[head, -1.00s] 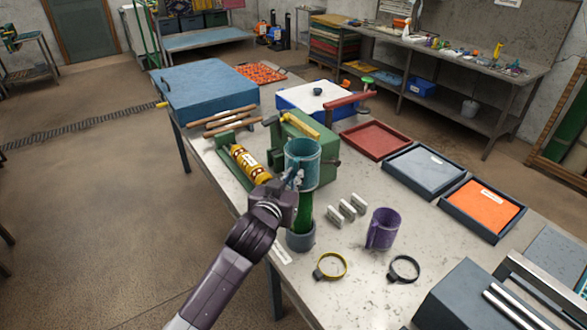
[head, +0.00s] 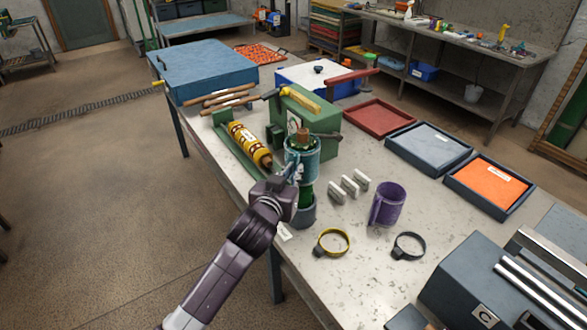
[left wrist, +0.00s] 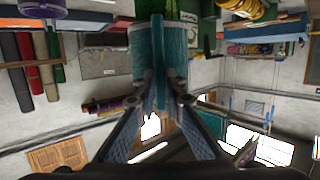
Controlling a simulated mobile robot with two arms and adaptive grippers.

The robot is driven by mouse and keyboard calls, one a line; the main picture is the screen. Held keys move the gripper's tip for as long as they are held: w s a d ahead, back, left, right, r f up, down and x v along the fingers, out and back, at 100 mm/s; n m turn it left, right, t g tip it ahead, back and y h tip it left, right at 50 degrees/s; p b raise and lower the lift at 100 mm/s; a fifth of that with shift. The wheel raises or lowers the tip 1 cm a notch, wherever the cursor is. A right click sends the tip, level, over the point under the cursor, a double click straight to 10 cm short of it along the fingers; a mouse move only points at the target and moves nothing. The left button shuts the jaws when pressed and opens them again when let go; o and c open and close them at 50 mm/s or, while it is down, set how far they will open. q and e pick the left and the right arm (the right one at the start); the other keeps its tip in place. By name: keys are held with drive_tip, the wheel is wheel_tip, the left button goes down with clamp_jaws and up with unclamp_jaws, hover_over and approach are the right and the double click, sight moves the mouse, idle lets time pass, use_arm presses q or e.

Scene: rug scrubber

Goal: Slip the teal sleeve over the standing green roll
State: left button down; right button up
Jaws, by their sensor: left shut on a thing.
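The teal sleeve (head: 307,168) is around the upper part of the standing green roll (head: 306,194). The roll's brown core end (head: 303,137) shows above the sleeve's top rim, and a green stretch shows below it. The roll stands in a grey-blue round holder (head: 303,213) near the table's edge. My left gripper (head: 292,174) is shut on the sleeve's side handle, left of the sleeve. In the left wrist view the fingers (left wrist: 162,98) pinch the teal handle, with the sleeve (left wrist: 176,48) behind it. My right gripper is not in view.
A green machine (head: 315,118) stands close behind the sleeve, with a yellow roll (head: 248,143) to its left. Grey-white blocks (head: 350,186), a purple mug (head: 387,204), and yellow (head: 332,243) and black (head: 408,246) ring clamps lie to the right. Bare table shows in front.

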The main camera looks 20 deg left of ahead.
use_arm(q)
wheel_tip(320, 180, down, 10)
drive_tip(key=b, duration=0.5)
drive_tip(key=shift+r, duration=0.15)
idle(0.4)
drive_tip(key=c, duration=1.9)
unclamp_jaws()
drive_tip(key=shift+c, duration=0.2)
